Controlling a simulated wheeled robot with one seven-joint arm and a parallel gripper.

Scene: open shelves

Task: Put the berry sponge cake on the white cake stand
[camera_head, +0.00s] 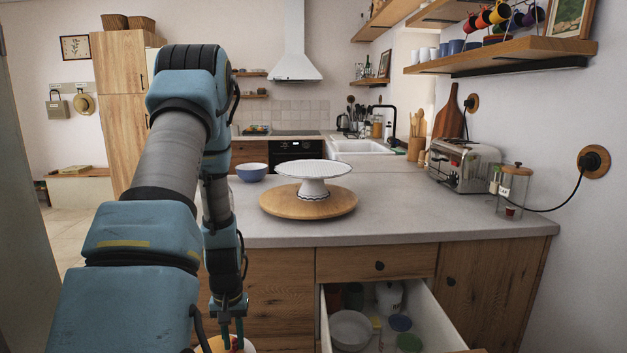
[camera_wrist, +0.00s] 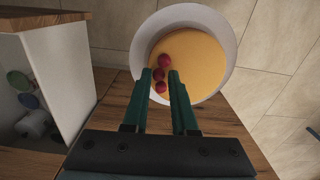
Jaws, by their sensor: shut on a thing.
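The berry sponge cake (camera_wrist: 195,62) is a round yellow top with several red berries, inside a white round rim (camera_wrist: 143,45). In the head view only a bit of the cake (camera_head: 222,345) shows at the bottom edge. My gripper (camera_head: 232,328) points down at it, in front of the counter and below its top. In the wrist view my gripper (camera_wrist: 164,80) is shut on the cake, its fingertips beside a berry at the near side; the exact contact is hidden. The white cake stand (camera_head: 314,172) stands empty on a round wooden board (camera_head: 340,203) on the counter.
An open drawer (camera_head: 437,315) with dishes juts out below the counter, right of my gripper. A blue bowl (camera_head: 251,173) stands left of the stand. A toaster (camera_head: 463,166) and a glass jar (camera_head: 513,190) stand at the right. The grey counter (camera_head: 420,215) is clear at the front.

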